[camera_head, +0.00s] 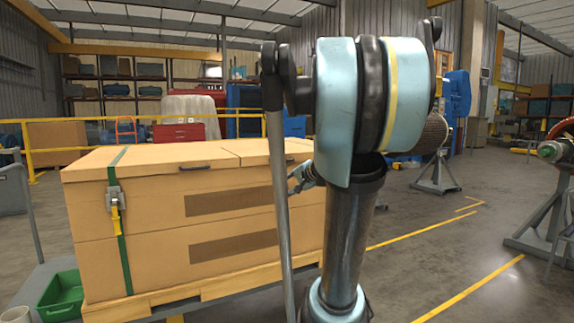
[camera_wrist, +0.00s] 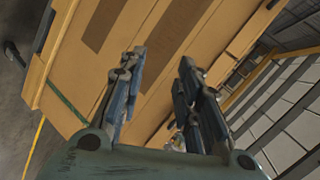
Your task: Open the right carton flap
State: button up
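The carton is a large tan box (camera_head: 150,220) at the left of the head view, with two flaps closed flat on top. The right carton flap (camera_head: 262,151) lies beyond a seam from the left flap (camera_head: 165,163); its right end is hidden behind my arm. My gripper (camera_head: 303,178) shows small beside the carton's front, near the right flap's front edge, partly hidden by my arm. In the wrist view my gripper (camera_wrist: 160,68) has its fingers apart with nothing between them, in front of the tan carton surface (camera_wrist: 165,85). I cannot tell whether it touches the carton.
A green strap with a buckle (camera_head: 114,198) runs over the carton's left part. A dark handle (camera_head: 195,168) sits at the left flap's front edge. A green bin (camera_head: 62,297) stands at lower left. A rotor stand (camera_head: 545,215) is at far right; open floor lies between.

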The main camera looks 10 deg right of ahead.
jog(key=w+d+r+m+t+h, duration=0.1)
jog(key=w+d+r+m+t, duration=0.4)
jog(key=w+d+r, duration=0.5)
jog(key=shift+m+g, duration=0.3)
jog(key=shift+g, duration=0.1)
jog(key=x, duration=0.6)
jog(key=f+x, duration=0.1)
jog(key=x, duration=1.1)
jog(key=shift+w+a+f, duration=0.1)
jog(key=shift+a+f, duration=0.25)
jog(key=shift+f, duration=0.05)
jog(key=shift+c, duration=0.5)
grip_shut()
